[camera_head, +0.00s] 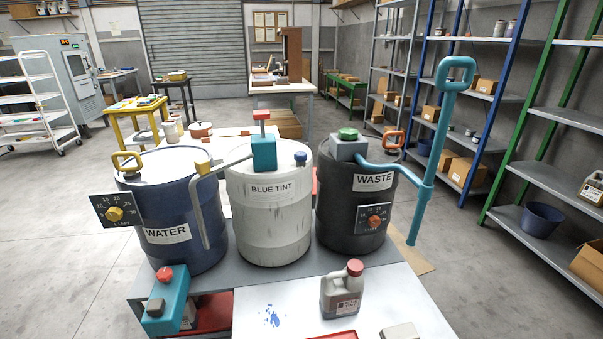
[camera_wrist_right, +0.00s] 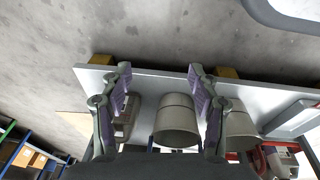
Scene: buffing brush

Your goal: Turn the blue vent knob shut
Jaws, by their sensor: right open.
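The blue vent knob (camera_head: 301,157) is small and sits on the lid of the white drum labelled BLUE TINT (camera_head: 270,215), right of a teal pump block with a red top (camera_head: 264,150). The knob's exact turn position is too small to tell. My right gripper (camera_wrist_right: 160,72) shows only in the right wrist view, with its two fingers spread apart and nothing between the tips. The knob cannot be made out in that view. Neither gripper shows in the head view.
A blue WATER drum (camera_head: 180,255) stands left and a dark WASTE drum (camera_head: 340,225) right, with a tall teal pipe (camera_head: 430,160) beside it. A grey jug (camera_head: 341,293) stands on the front bench. In the wrist view, a pale cylindrical container (camera_wrist_right: 177,122) lies beyond the fingers.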

